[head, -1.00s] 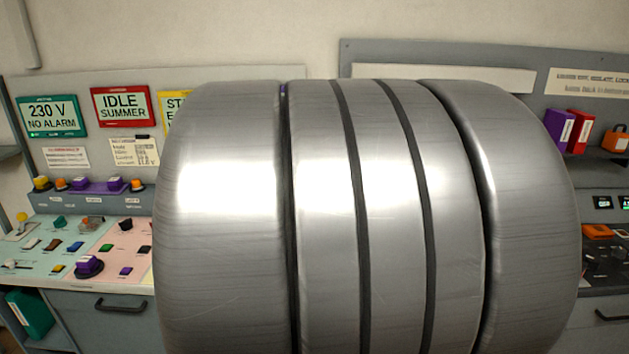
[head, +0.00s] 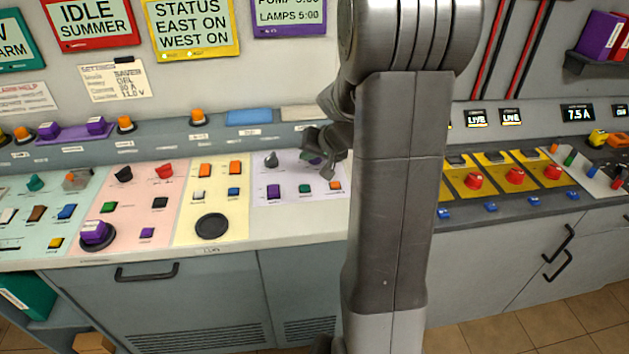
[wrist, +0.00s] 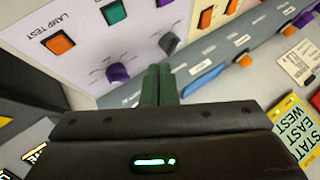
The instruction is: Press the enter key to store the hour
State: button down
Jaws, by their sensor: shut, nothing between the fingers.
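The lavender panel (head: 290,196) lies on the sloping desk, left of my arm. Its front row holds a purple key (head: 274,191), a green key (head: 305,188) and an orange key (head: 335,185). In the wrist view the orange key (wrist: 60,44) is labelled LAMP TEST, beside the green key (wrist: 114,13). I cannot read which key is enter. My gripper (wrist: 160,75) is shut and empty, its green fingers near a grey knob (wrist: 168,43) and a purple knob (wrist: 117,72). In the head view my gripper (head: 328,174) hangs over the panel's right part.
A purple display (head: 288,12) above shows PUMP and LAMPS at 5:00. A yellow panel (head: 212,215) with orange keys and a round black pad adjoins on the left. Red knobs (head: 515,176) on yellow plates stand to the right. My arm hides the desk's middle.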

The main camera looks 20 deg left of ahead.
jog(key=shift+w+a, duration=0.4)
jog(key=shift+w, duration=0.1)
jog(key=shift+f, duration=0.15)
jog(key=b, duration=0.6)
send_over(307, 189)
notch_tip(307, 189, down, 8)
jog(key=shift+w+r, duration=0.1)
jog(key=shift+r, duration=0.05)
jog(key=shift+f+b, duration=0.45)
jog(key=shift+b, duration=0.15)
jog(key=shift+f, duration=0.15)
dwell(1.0)
jog(key=shift+f+b, duration=0.25)
jog(key=shift+b, duration=0.45)
